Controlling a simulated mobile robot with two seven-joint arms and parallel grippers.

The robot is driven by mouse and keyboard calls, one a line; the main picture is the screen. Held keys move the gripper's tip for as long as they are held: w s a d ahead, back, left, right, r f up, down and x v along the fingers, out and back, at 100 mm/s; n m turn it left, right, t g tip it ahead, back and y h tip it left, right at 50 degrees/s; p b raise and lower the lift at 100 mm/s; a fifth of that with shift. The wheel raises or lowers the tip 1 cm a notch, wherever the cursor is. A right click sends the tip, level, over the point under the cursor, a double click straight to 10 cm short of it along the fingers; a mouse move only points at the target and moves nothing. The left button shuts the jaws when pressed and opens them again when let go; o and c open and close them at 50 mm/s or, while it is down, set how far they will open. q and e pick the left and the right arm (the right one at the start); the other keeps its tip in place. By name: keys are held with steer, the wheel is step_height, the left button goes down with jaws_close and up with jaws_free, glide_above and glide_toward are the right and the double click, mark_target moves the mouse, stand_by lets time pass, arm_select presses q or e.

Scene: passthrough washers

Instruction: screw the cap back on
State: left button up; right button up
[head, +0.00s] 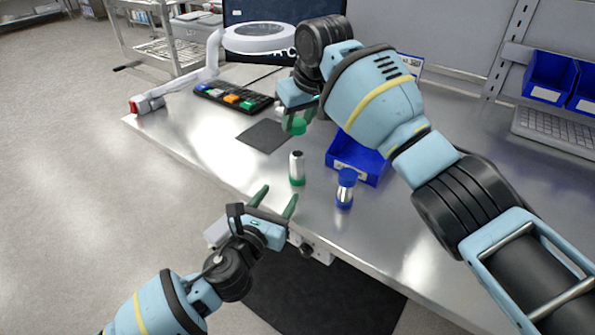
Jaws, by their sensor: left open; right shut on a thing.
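A silver cylinder (296,163) with a green band at its base stands upright on the metal bench, its top dark and uncapped. My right gripper (298,115) is shut on a green cap (293,125) and holds it above and just behind the silver cylinder, apart from it. My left gripper (275,201) is open and empty at the front edge of the bench, just in front of the cylinder. A second silver cylinder (345,190) with a blue cap and blue base stands upright to the right.
A blue bin (349,163) stands behind the blue-capped cylinder, partly hidden by my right arm. A dark mat (263,136), a keypad with coloured keys (232,96) and a ring lamp (260,39) are at the back left. The bench (225,150) left of the cylinder is clear.

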mark_target(295, 170)
arm_select(q)
steer(key=x, duration=1.1)
steer(key=shift+w+d+r, duration=0.1)
steer(key=shift+w+d, duration=0.05)
steer(key=shift+w, duration=0.1)
jaws_close()
